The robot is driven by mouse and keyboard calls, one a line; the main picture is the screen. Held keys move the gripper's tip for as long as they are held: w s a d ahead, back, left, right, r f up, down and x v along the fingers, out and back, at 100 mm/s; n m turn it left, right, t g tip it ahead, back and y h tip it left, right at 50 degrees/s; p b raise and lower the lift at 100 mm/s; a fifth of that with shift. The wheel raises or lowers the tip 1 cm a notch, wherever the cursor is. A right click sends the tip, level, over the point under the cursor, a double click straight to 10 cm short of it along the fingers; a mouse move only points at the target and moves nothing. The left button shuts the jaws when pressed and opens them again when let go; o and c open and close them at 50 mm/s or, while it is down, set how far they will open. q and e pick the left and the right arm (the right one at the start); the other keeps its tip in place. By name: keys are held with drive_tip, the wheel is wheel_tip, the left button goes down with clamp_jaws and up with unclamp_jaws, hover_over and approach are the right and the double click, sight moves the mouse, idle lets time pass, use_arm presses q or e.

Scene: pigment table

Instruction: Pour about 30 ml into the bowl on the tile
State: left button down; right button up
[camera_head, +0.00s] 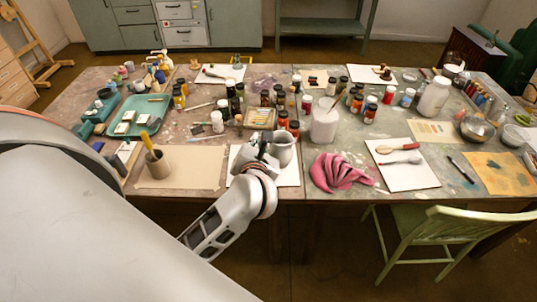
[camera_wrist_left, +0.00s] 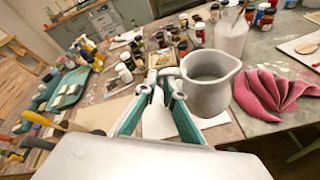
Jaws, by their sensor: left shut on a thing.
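A grey jug (camera_head: 285,147) with a spout is at the middle front of the table, and it looks about upright. It also shows large in the left wrist view (camera_wrist_left: 208,98), spout to the right. My left gripper (camera_head: 264,160) is at the jug's left side, shut on it. In the left wrist view its fingers (camera_wrist_left: 165,82) reach to the jug's left. A white sheet or tile (camera_head: 289,179) lies below the jug, partly covered by my gripper. I cannot tell whether the jug touches it. No bowl shows clearly on it. My right gripper is not in view.
A white container (camera_head: 324,126) and a pink cloth (camera_head: 338,173) are right of the jug. Several paint jars crowd behind it. A cup with a brush (camera_head: 156,160) stands left on brown paper (camera_head: 197,174). A metal bowl (camera_head: 477,129) is far right.

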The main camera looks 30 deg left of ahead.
use_arm(q)
drive_tip(key=w+a+f, duration=0.1)
drive_tip(key=a+f, duration=0.2)
drive_tip(key=a, duration=0.5)
drive_tip(key=w+a+f+n+g+y, duration=0.1)
drive_tip(key=a+f, duration=0.2)
drive_tip(key=a, duration=0.6)
drive_tip(key=shift+w+a, duration=0.15)
drive_tip(key=shift+a, duration=0.1)
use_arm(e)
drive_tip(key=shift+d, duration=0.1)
use_arm(q)
drive_tip(key=shift+d+y, duration=0.1)
drive_tip(key=shift+y, duration=0.2)
drive_tip(key=w+d+r+m+t+y+b, duration=0.2)
drive_tip(key=d+r+m+y+b, duration=0.1)
drive_tip(key=d+m, duration=0.5)
drive_tip(key=shift+w+d+r+t+y+b, duration=0.3)
drive_tip(key=shift+d+r+t+y, duration=0.15)
drive_tip(key=shift+y, duration=0.35)
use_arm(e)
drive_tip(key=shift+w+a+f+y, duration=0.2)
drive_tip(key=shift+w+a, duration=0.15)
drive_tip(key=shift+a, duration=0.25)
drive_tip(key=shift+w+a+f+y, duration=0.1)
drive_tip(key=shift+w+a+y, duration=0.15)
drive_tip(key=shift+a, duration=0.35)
